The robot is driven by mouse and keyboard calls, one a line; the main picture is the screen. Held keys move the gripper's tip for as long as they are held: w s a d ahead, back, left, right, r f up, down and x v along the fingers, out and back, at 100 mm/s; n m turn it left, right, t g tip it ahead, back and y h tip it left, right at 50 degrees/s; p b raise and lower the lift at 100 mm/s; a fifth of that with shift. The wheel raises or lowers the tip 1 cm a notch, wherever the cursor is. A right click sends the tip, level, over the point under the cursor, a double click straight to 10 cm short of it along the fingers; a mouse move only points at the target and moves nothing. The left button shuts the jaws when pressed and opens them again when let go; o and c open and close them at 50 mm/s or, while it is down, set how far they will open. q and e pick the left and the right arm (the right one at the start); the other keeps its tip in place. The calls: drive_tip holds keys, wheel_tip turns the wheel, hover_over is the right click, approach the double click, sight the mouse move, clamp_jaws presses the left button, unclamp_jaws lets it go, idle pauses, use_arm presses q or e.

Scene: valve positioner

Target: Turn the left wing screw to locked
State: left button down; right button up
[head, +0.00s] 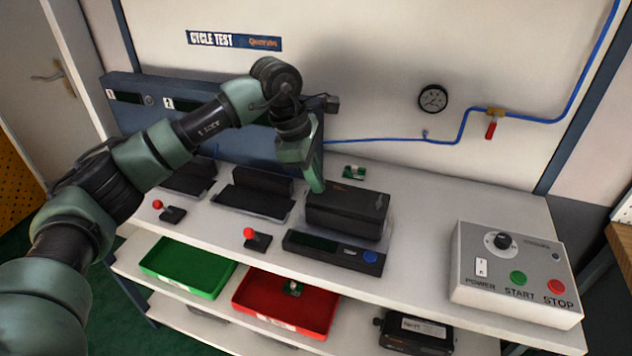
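A black box-shaped device (345,213) sits on the upper shelf of the white bench, behind a dark panel with a blue button (370,257). A small grey fitting that may be a wing screw (379,202) shows at the right of its top. The left wing screw cannot be made out; my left gripper covers that end of the device. My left gripper (317,188) points down at the device's left top edge. Its fingers overlap in this view, so their opening and any hold are hidden. My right gripper is out of view.
A grey control box (515,272) with START and STOP buttons stands at the right. Red-knobbed levers (250,236) and black stations (255,197) lie to the left. Green (188,267) and red (262,318) trays sit below. Bench space right of the device is clear.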

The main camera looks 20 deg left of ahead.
sight(306, 196)
use_arm(q)
drive_tip(key=shift+m, duration=0.5)
drive_tip(key=c, duration=1.6)
unclamp_jaws()
drive_tip(key=shift+r, duration=0.15)
drive_tip(key=b+v, duration=0.1)
drive_tip(key=v, duration=0.6)
drive_tip(key=shift+r, duration=0.3)
